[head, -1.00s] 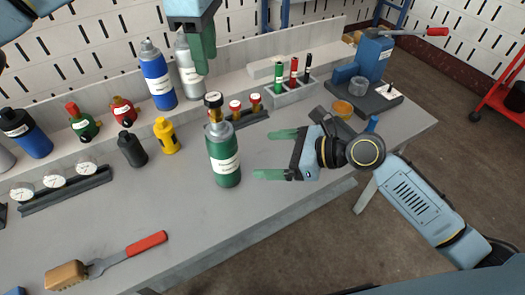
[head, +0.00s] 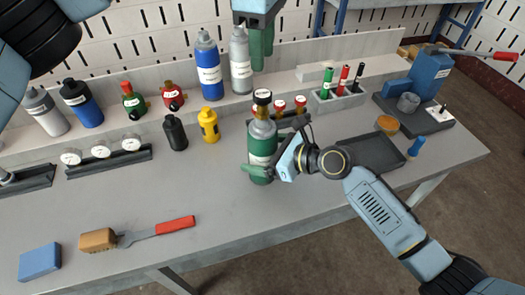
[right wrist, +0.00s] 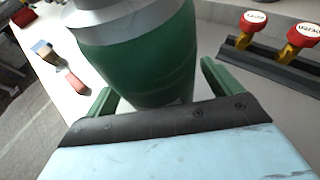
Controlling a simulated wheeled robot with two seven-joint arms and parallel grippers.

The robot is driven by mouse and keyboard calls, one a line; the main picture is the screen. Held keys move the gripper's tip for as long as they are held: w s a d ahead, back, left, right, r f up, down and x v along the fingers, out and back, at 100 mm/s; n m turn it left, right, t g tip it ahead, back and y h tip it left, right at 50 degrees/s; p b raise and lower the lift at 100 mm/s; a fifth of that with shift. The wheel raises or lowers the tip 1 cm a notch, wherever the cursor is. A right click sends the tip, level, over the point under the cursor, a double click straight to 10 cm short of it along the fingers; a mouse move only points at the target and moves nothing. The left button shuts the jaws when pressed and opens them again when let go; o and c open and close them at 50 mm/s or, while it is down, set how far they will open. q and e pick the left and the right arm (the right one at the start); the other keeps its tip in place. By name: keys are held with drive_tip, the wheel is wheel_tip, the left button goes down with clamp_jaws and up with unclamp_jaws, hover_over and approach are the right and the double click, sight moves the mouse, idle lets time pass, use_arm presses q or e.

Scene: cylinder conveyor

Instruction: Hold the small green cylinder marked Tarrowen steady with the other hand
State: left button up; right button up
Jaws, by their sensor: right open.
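The small green cylinder (head: 262,147) stands upright on the bench in the head view, with a white label, a grey shoulder and a dark-topped brass valve (head: 262,104). Its label is too small to read. My right gripper (head: 266,160) is open low around its body. In the right wrist view the green body (right wrist: 145,60) lies between the fingers of the right gripper (right wrist: 158,80), with a gap visible at the right finger. My left gripper (head: 261,46) hangs above and behind the cylinder, pointing down, with nothing seen in it; its finger gap is unclear.
Red-topped valves (head: 280,105) stand in a rack just behind the cylinder. Yellow (head: 208,124) and black (head: 175,132) small bottles stand to its left. Blue (head: 209,70) and silver (head: 240,65) cylinders stand behind.

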sight(263, 112)
drive_tip(key=c, duration=1.3)
drive_tip(key=o, duration=0.7)
drive_tip(key=c, duration=0.5)
use_arm(q)
drive_tip(key=o, duration=0.5)
use_arm(e)
drive_tip(key=shift+c, duration=0.3)
use_arm(q)
drive_tip(key=m, duration=0.4)
drive_tip(key=shift+f, duration=0.15)
drive_tip(key=m, duration=0.4)
drive_tip(key=shift+f+m, duration=0.2)
drive_tip(key=shift+m, duration=0.1)
drive_tip(key=shift+f+m, duration=0.3)
drive_tip(key=shift+f, duration=0.05)
wheel_tip(263, 112, down, 11)
drive_tip(key=shift+f, duration=0.2)
